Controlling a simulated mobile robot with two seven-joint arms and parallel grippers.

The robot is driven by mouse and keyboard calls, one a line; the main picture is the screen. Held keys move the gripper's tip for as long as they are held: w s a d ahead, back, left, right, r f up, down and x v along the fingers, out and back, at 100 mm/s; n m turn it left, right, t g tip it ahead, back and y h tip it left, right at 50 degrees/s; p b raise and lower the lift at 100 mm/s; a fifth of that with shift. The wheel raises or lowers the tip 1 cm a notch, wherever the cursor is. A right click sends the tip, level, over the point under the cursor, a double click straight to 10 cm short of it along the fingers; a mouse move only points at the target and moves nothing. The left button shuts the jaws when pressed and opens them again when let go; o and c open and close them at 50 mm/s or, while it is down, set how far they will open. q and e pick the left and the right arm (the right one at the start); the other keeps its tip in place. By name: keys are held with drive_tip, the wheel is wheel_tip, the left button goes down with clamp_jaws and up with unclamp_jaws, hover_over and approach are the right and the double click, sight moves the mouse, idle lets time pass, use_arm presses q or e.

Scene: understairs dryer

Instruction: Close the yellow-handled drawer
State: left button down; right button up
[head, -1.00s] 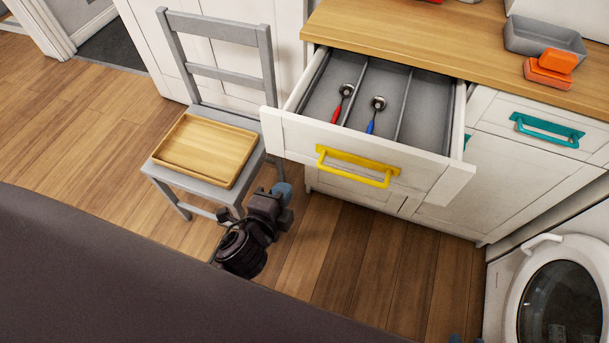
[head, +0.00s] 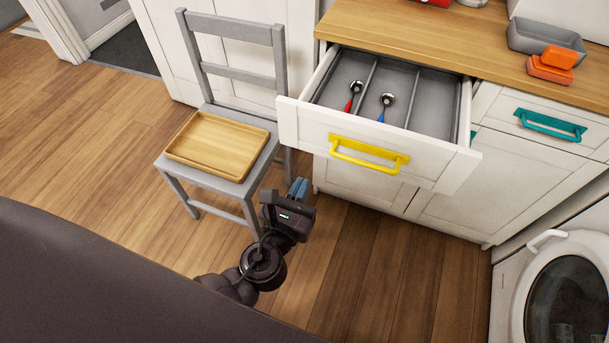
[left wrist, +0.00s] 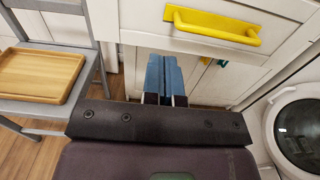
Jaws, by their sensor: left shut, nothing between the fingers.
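The white drawer (head: 310,128) with the yellow handle (head: 368,154) stands pulled out from the cabinet. Inside it are grey dividers, a red-handled spoon (head: 353,96) and a blue-handled spoon (head: 386,106). My left gripper (head: 299,188) is in front of and below the drawer, left of the handle, with its blue fingers shut and empty. In the left wrist view the fingers (left wrist: 165,75) point toward the drawer front, and the yellow handle (left wrist: 215,25) is above and to their right. I see no contact with the drawer. My right gripper is not in view.
A grey chair (head: 232,100) with a wooden tray (head: 217,145) on its seat stands left of the drawer, close to my left gripper. A teal-handled drawer (head: 550,124) is shut at right. A white front-loading machine (head: 520,262) stands at lower right. The wooden floor before the cabinet is clear.

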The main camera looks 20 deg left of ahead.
sight(325, 137)
use_arm(q)
drive_tip(key=w, duration=1)
drive_tip(key=shift+w, duration=1.15)
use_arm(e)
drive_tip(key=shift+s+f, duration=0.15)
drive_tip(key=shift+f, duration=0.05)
